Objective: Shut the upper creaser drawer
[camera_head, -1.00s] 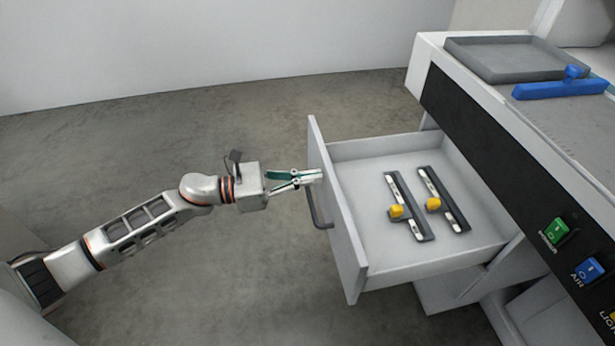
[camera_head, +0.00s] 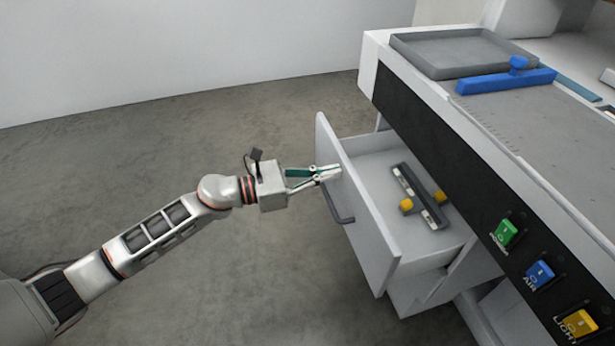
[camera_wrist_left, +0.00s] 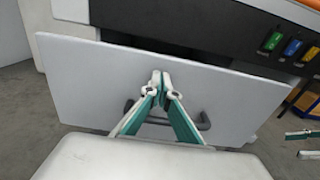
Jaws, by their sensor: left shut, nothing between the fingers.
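The upper creaser drawer (camera_head: 362,205) stands partly open under the machine's black panel, its white front facing left. A dark handle (camera_head: 337,204) is on that front. My left gripper (camera_head: 336,172) is shut and empty, its fingertips at the drawer front, above the handle. In the left wrist view the shut fingertips (camera_wrist_left: 160,74) are in front of the white drawer front (camera_wrist_left: 85,85), and the handle (camera_wrist_left: 204,121) shows partly behind the fingers. Inside the drawer lies a dark bar tool (camera_head: 418,195) with yellow knobs. My right gripper is not seen in the head view.
The machine top carries a grey tray (camera_head: 455,52) and a blue bar (camera_head: 505,81). Green, blue and yellow switches (camera_head: 540,274) sit on the black panel. A lower drawer (camera_head: 420,291) is below. The floor left of the drawer is clear.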

